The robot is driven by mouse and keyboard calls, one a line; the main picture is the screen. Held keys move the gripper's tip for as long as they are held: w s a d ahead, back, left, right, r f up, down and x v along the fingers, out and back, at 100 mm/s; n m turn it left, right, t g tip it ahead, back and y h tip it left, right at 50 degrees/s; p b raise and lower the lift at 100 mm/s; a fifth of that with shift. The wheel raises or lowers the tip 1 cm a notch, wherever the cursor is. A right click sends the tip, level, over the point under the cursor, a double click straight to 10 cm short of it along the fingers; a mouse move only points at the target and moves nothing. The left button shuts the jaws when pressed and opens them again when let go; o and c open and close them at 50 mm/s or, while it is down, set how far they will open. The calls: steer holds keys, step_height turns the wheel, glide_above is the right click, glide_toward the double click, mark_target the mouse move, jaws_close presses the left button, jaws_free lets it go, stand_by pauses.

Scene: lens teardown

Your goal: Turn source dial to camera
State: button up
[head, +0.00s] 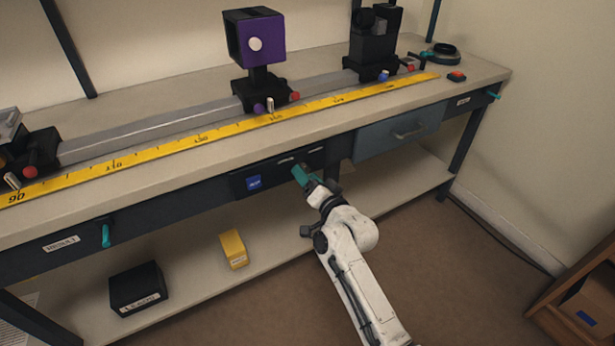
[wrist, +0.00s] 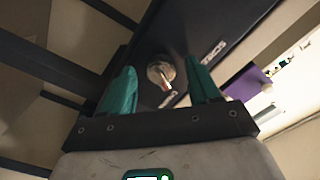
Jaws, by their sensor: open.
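The source dial (wrist: 155,70) is a small round metal knob with a pointer lever on it, the lever's end pale and reddish. It sits on a dark panel (wrist: 205,22) under the bench top. The same panel (head: 280,176) shows in the head view with a blue label; there my gripper hides the dial. My gripper (head: 300,174) is at the panel's front. In the wrist view its teal fingers (wrist: 160,68) are apart, one on each side of the dial. I cannot tell whether they touch it. Pale lettering on the panel is too blurred to read.
Above, the bench top carries a rail (head: 180,115), a yellow ruler (head: 215,132) and a purple box (head: 258,38) on a mount. A blue-grey drawer (head: 395,138) is to the right. The lower shelf holds a yellow box (head: 233,249) and a black box (head: 138,287).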

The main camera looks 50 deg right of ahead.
steer(key=p+v, duration=0.1)
steer(key=v, duration=0.9)
steer(key=shift+s+p, duration=0.2)
steer(key=shift+p, duration=0.1)
steer(key=s+a+f+n+g+y, duration=0.2)
steer(key=a+f+n+g+y, duration=0.25)
steer(key=a, duration=0.25)
steer(key=s+a+f+n+g, duration=0.35)
steer(key=s+g, duration=0.25)
steer(key=s, duration=0.4)
steer(key=s+a+f+n+g, duration=0.2)
steer(key=s+a+n+g, duration=0.25)
steer(key=s, duration=0.65)
step_height(320, 180, up, 17)
steer(key=s+g+p, duration=0.1)
steer(key=p, duration=1.6)
steer(key=shift+d+r, duration=0.2)
steer(key=shift+d, duration=0.2)
